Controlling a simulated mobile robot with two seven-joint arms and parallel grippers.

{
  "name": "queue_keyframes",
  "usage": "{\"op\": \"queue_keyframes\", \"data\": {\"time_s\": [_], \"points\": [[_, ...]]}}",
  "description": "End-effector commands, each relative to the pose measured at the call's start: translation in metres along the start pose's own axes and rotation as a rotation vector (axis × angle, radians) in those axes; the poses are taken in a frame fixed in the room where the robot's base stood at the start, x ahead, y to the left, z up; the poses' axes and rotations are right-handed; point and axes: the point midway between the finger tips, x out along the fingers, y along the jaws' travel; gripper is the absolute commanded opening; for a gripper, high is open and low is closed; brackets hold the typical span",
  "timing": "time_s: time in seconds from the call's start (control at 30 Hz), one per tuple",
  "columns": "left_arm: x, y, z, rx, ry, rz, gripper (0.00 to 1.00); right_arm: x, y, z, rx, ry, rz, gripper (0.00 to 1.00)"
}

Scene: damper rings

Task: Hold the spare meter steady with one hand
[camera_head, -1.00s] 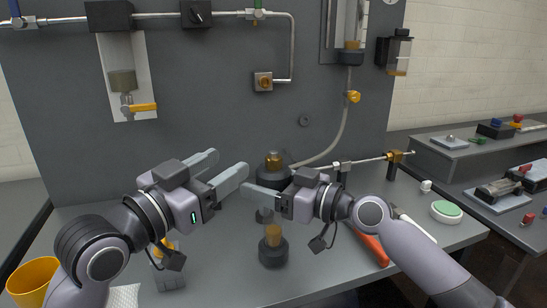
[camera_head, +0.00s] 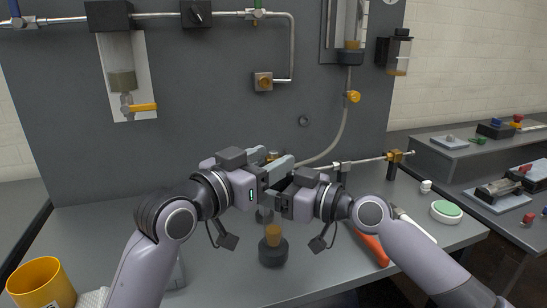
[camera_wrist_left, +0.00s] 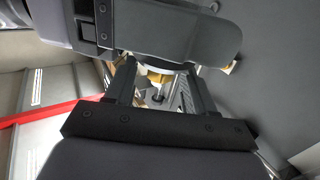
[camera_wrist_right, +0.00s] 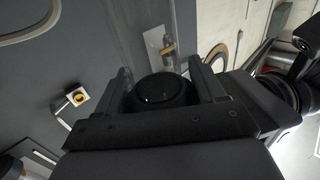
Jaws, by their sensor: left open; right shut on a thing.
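My right gripper (camera_head: 284,200) is shut on a dark round body with an amber top (camera_head: 272,155), which I take to be the meter. Its black round end fills the space between the fingers in the right wrist view (camera_wrist_right: 160,92). In the head view my two grippers hide most of it. My left gripper (camera_head: 283,172) is open, with its fingers right beside the right gripper and the held body. I cannot tell whether they touch it. A similar dark piece with an amber plug (camera_head: 273,247) stands upright on the bench below the grippers.
A yellow cup (camera_head: 40,282) stands at the bench's front left. An orange-red handle (camera_head: 374,248) lies beneath my right arm. A green-topped white round dish (camera_head: 446,210) sits at the right. The grey panel (camera_head: 220,110) with pipes and valves rises behind. The bench's back left is clear.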

Motion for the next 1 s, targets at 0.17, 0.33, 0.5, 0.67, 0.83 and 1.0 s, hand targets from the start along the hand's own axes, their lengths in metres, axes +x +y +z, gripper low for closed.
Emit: {"op": "queue_keyframes", "data": {"time_s": [0.17, 0.33, 0.5, 0.67, 0.83, 1.0], "points": [[0.013, 0.000, 0.000, 0.002, 0.001, 0.000, 0.54, 0.000, 0.000, 0.000, 0.000, 0.000, 0.000, 0.23], [0.017, 0.000, 0.000, 0.002, 0.000, 0.000, 0.54, 0.000, 0.000, 0.000, 0.000, 0.000, 0.000, 0.23], [0.017, 0.000, 0.000, 0.002, 0.001, 0.000, 0.54, 0.000, 0.000, 0.000, 0.000, 0.000, 0.000, 0.23], [0.017, 0.000, 0.000, 0.002, 0.001, 0.000, 0.15, 0.000, 0.000, 0.000, 0.000, 0.000, 0.000, 0.23], [0.017, 0.000, 0.000, 0.002, 0.000, 0.001, 0.02, 0.000, 0.000, 0.000, 0.000, 0.000, 0.000, 0.23], [0.017, 0.000, 0.000, 0.006, 0.000, 0.039, 0.02, 0.000, 0.000, 0.000, 0.001, 0.000, 0.001, 0.23]]}}
